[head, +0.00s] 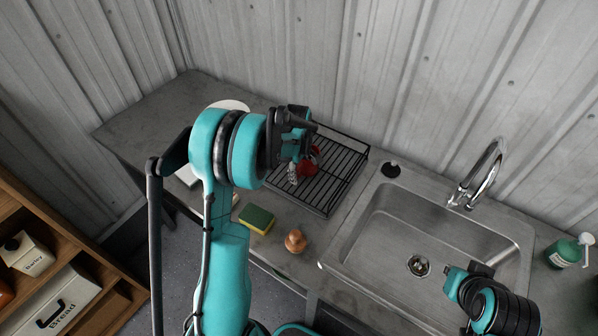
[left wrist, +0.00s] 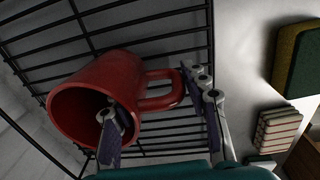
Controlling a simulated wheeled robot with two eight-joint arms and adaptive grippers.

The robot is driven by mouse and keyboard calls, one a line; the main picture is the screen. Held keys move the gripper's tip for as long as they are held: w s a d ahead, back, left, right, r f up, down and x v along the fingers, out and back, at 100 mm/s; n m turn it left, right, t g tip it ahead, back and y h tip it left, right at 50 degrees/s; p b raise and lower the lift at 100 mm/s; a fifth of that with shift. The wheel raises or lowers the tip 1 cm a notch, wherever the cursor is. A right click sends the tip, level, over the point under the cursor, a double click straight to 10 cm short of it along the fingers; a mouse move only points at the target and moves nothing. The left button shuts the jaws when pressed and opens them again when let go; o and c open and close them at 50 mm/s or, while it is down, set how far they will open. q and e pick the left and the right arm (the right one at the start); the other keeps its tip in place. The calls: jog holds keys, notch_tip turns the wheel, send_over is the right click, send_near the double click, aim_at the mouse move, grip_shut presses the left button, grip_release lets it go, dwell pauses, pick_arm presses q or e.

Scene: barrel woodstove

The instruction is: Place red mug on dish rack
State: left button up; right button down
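The red mug (left wrist: 95,95) is at the wires of the black dish rack (left wrist: 150,45), its mouth facing the lower left of the left wrist view and its handle to the right. In the head view the mug (head: 309,164) shows partly behind my left gripper (head: 296,165), over the left part of the rack (head: 340,172). My left gripper (left wrist: 160,120) is open: one finger is at the mug's mouth, the other beyond the handle, with a gap between. Whether the mug rests fully on the wires is unclear. My right gripper (head: 462,280) is over the sink; its fingers are unclear.
A sink (head: 385,250) with a tap (head: 480,175) is right of the rack. A yellow-green sponge (head: 257,219) and a small brown object (head: 296,241) lie on the counter in front. A soap bottle (head: 565,252) stands far right. A wall closes the back.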

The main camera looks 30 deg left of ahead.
pick_arm(q)
jog(key=shift+o, duration=1.3)
jog(key=shift+r, duration=0.25)
jog(key=r, duration=0.3)
jog(key=r+p, duration=0.1)
jog(key=r, duration=0.3)
jog(key=r+p, duration=0.1)
jog(key=r, duration=0.2)
jog(key=shift+s+r, duration=0.3)
jog(key=shift+r, duration=0.1)
jog(key=shift+s+d+r, duration=0.1)
jog(key=shift+r, duration=0.55)
jog(key=s+d+r+m+t, duration=0.3)
jog(key=s+d+r+m, duration=0.4)
jog(key=s, duration=0.3)
jog(key=s+d+m+t, duration=0.3)
jog(key=s+d+m, duration=0.1)
jog(key=s+m, duration=0.5)
jog(key=s+f, duration=0.1)
jog(key=s, duration=0.1)
jog(key=shift+s+t, duration=0.3)
jog(key=shift+s, duration=0.1)
